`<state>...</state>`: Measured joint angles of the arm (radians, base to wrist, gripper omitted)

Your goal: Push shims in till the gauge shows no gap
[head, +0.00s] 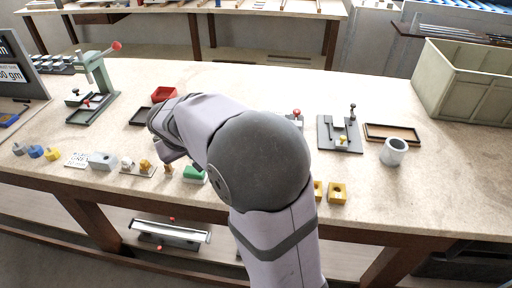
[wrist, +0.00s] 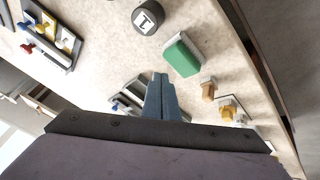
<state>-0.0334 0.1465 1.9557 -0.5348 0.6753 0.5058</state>
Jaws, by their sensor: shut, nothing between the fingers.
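My gripper (wrist: 160,90) shows in the wrist view with its two blue-grey fingers together and nothing between them. It is above the table, and the fingertips appear apart from any object. A grey fixture with a blue knob (wrist: 126,101) lies beyond the fingers and is partly hidden by them. Another grey fixture (wrist: 50,40), with red, blue and yellow parts, stands at the upper left. In the head view my arm hides the gripper and the middle of the table. A grey plate fixture with posts (head: 340,134) stands on the right. I cannot tell which parts are shims or read a gauge.
A green block (wrist: 182,55) and a brass peg (wrist: 208,90) lie right of the fingers. A dark cylinder marked T (wrist: 148,17) stands near. In the head view, a green press (head: 92,88) stands left, a grey bin (head: 465,82) right. The back of the table is clear.

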